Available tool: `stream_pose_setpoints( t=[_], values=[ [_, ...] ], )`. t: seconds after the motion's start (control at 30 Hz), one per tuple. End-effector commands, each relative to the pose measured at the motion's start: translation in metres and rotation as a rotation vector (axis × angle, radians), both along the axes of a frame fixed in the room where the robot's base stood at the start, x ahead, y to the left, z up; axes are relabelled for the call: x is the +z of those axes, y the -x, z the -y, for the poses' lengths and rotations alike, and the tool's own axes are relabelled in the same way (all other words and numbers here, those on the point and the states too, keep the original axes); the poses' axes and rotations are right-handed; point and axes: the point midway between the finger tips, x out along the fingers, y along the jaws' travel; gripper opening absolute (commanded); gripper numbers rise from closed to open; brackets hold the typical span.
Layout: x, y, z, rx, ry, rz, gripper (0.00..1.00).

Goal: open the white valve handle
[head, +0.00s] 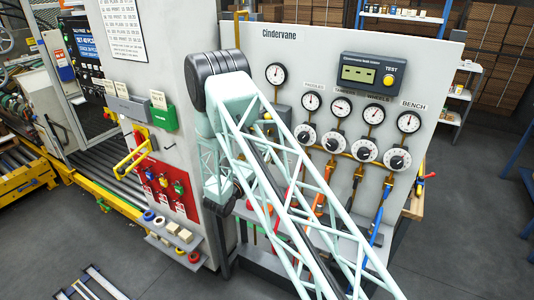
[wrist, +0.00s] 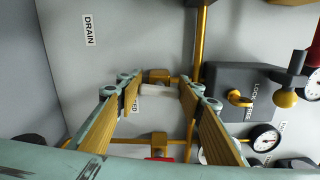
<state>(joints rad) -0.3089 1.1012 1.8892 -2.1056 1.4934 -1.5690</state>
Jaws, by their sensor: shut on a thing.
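The white valve handle (wrist: 157,90) shows in the wrist view as a short pale bar across the gap between my fingers, with brass pipe fittings behind it. My gripper (wrist: 159,87) has its wood-coloured pads at both ends of the bar and is shut on it. In the head view my pale green lattice arm crosses in front of the panel, and I cannot make out the handle or fingertips there.
The grey Cindervane panel (head: 330,45) carries gauges, dials and hoses right of my arm. A dark lock box (wrist: 240,82) with a yellow knob sits right of my fingers. A DRAIN label (wrist: 90,30) is at upper left. A red lockout board (head: 165,187) stands left of my arm.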

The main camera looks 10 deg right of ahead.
Motion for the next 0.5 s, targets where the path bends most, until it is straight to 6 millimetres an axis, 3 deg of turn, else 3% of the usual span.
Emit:
stream_pose_setpoints(
  t=[0.5],
  values=[
    [-0.0012, 0.0002, 0.0, 0.0, 0.11, -0.099, 0.24]
  ],
)
